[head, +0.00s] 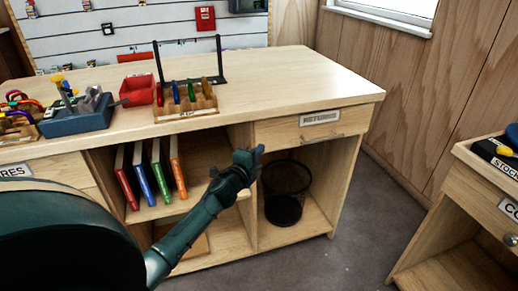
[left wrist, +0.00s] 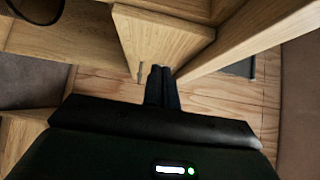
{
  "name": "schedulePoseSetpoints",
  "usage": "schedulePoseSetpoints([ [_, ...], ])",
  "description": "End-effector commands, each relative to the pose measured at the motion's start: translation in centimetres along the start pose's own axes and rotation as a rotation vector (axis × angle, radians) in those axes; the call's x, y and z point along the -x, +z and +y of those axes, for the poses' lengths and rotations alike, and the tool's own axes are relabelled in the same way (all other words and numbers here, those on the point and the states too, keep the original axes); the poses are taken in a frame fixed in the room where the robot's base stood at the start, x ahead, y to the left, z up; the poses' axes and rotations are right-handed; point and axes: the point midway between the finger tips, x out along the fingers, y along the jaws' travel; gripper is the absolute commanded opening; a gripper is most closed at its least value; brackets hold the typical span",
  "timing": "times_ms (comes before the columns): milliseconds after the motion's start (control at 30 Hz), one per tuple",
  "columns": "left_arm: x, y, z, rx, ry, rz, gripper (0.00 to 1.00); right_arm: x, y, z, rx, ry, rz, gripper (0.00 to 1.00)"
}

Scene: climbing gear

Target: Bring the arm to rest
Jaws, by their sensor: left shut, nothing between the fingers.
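My left gripper (head: 256,154) is shut and empty in the head view. Its arm comes in from the lower left and reaches in front of the desk, just below the drawer labelled RETURNS (head: 310,130). In the left wrist view the shut fingers (left wrist: 162,72) lie close together with nothing between them. Wooden furniture surfaces show beyond their tips. I cannot tell whether the fingertips touch the wood. My right gripper is in neither view.
The desk (head: 300,75) bears a wooden rack (head: 186,107), a red bin (head: 137,90) and a blue tool block (head: 75,117). Below are several books (head: 159,170) and a black mesh basket (head: 285,192). Another cabinet (head: 465,185) stands at right. Grey floor (head: 355,215) is clear between them.

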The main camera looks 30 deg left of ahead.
Motion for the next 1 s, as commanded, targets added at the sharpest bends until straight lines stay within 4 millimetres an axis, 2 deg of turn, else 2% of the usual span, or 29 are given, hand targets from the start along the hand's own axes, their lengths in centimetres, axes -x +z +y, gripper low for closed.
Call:
schedulePoseSetpoints([
  [33, 1.4, 0.0, 0.1, -0.001, 0.005, 0.001, 0.0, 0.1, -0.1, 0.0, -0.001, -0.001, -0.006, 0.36],
  [200, 5.0, -0.1, 0.2, 0.001, 0.006, 0.001, 0.0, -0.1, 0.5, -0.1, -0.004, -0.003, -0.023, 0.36],
  [400, 7.8, -0.1, 0.1, 0.001, 0.004, 0.001, 0.0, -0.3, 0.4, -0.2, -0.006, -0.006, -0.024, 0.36],
  [533, 8.6, -0.1, 0.1, 0.0, 0.003, 0.001, 0.0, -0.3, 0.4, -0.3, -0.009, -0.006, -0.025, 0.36],
  [767, 8.7, -0.1, -0.1, 0.0, 0.002, 0.002, 0.0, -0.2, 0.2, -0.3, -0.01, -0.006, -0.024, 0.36],
  [867, 8.7, -0.1, -1.3, 0.0, 0.002, 0.002, 0.0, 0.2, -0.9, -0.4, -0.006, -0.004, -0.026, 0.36],
  [1000, 8.7, -0.1, -5.6, 0.0, 0.001, 0.002, 0.0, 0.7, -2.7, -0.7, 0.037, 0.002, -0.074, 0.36],
])
